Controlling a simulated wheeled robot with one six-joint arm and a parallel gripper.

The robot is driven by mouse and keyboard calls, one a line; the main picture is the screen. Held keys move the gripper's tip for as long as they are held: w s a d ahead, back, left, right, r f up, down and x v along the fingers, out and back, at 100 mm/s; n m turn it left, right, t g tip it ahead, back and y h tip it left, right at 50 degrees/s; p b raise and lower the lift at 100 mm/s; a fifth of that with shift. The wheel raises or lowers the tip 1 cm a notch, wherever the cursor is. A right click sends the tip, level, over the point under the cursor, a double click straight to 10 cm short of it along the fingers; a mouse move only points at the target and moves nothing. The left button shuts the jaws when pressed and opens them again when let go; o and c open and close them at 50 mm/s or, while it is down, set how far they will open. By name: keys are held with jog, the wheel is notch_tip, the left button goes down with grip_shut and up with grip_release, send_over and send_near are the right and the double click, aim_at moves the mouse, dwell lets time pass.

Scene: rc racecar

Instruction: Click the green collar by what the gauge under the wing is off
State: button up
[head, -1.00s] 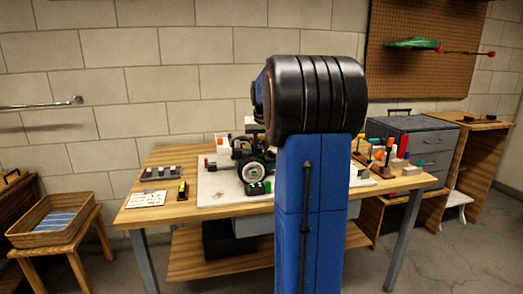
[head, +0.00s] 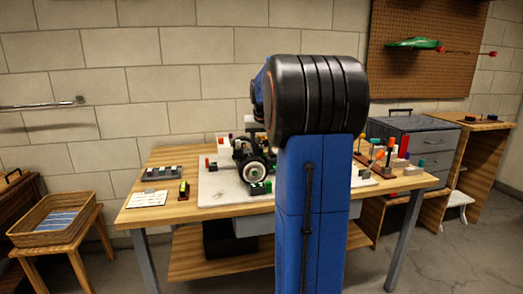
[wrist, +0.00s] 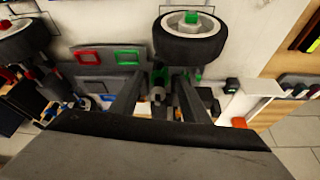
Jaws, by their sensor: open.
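The racecar (head: 250,152) stands on the pale mat on the workbench, partly hidden behind my arm. In the wrist view a black tyre with a pale hub (wrist: 190,33) and a green hub piece lies just beyond my gripper (wrist: 157,84). My gripper's two dark fingers are apart, pointing at the car. A green part (wrist: 159,75), which looks like the collar, shows between and just beyond the fingertips. I cannot tell whether the fingers touch it. I cannot make out the wing's gauge or any reading.
A red-framed square (wrist: 88,56) and a green-framed square (wrist: 128,56) lie left of the fingers. A white card (head: 148,198) and a grey tray (head: 163,173) lie on the left of the bench (head: 150,216). Screwdrivers and a grey drawer cabinet (head: 412,135) stand at the right.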

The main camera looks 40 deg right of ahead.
jog(key=v, duration=1.6)
jog(key=shift+a+r, duration=0.2)
jog(key=shift+r, duration=0.15)
jog(key=shift+s, duration=0.15)
jog(key=s+a+f+n+y, duration=0.15)
jog(key=s+a+f, duration=0.3)
jog(key=a, duration=0.65)
jog(key=s+a+f+n+h, duration=0.1)
jog(key=s+a+f+n, duration=0.3)
jog(key=a, duration=0.7)
jog(key=s+a+f+n+y, duration=0.1)
jog(key=s+a+f, duration=0.6)
jog(key=f, duration=0.3)
jog(key=s+a+f+n+t+y, duration=0.1)
jog(key=s+a+f, duration=0.6)
jog(key=s+f, duration=0.2)
jog(key=shift+f, duration=0.4)
jog(key=shift+s+a+n, duration=0.15)
jog(key=shift+n, duration=0.1)
